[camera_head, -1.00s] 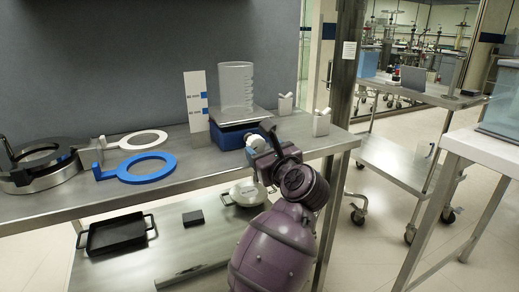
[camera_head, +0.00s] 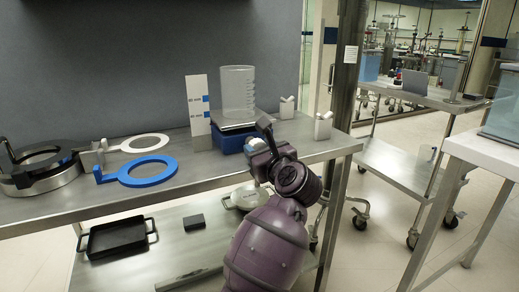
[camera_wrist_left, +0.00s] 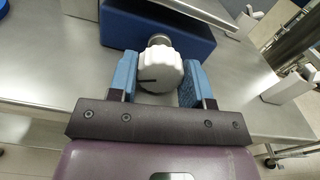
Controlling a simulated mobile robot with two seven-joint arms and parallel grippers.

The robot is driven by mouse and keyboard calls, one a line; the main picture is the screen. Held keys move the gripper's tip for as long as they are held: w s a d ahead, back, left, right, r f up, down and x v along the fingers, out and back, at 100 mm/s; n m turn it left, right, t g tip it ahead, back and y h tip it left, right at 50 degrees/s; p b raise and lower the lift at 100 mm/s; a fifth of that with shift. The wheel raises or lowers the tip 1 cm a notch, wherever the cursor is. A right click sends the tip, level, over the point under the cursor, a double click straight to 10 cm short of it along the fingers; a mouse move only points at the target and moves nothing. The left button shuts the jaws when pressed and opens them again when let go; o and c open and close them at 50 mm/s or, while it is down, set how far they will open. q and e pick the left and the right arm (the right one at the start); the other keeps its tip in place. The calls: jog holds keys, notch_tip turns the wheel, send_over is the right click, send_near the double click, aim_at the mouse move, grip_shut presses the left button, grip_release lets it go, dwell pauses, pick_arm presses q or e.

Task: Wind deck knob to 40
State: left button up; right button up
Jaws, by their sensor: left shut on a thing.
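The white ribbed knob (camera_wrist_left: 160,70), with a dark line on its left side, sits on a short shaft at the front of a blue deck base (camera_wrist_left: 155,32). My left gripper (camera_wrist_left: 160,82) has its blue fingers on either side of the knob, shut on it. In the head view my left gripper (camera_head: 258,146) is at the front of the blue base (camera_head: 229,138) and mostly hides the knob. A metal deck plate on the base carries a clear beaker (camera_head: 237,92). A white scale card (camera_head: 198,108) with blue marks stands left of it. My right gripper is not in view.
Two small white holders (camera_head: 323,126) stand right of the deck. A blue ring (camera_head: 147,170), a white ring (camera_head: 144,142) and dark stacked rings (camera_head: 42,172) lie left. Below, a lower shelf holds a black pan (camera_head: 117,237) and a white pan.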

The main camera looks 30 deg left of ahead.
pick_arm(q)
jog(key=shift+r+p, duration=0.4)
jog(key=shift+m+p, duration=0.75)
jog(key=shift+m, duration=0.05)
jog(key=shift+f+m, duration=0.2)
jog(key=shift+m, duration=0.2)
jog(key=shift+f, duration=0.25)
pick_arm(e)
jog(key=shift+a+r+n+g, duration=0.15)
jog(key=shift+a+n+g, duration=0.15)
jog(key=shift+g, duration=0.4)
pick_arm(q)
jog(key=o, duration=0.6)
jog(key=shift+o, duration=0.2)
jog(key=shift+d, duration=0.15)
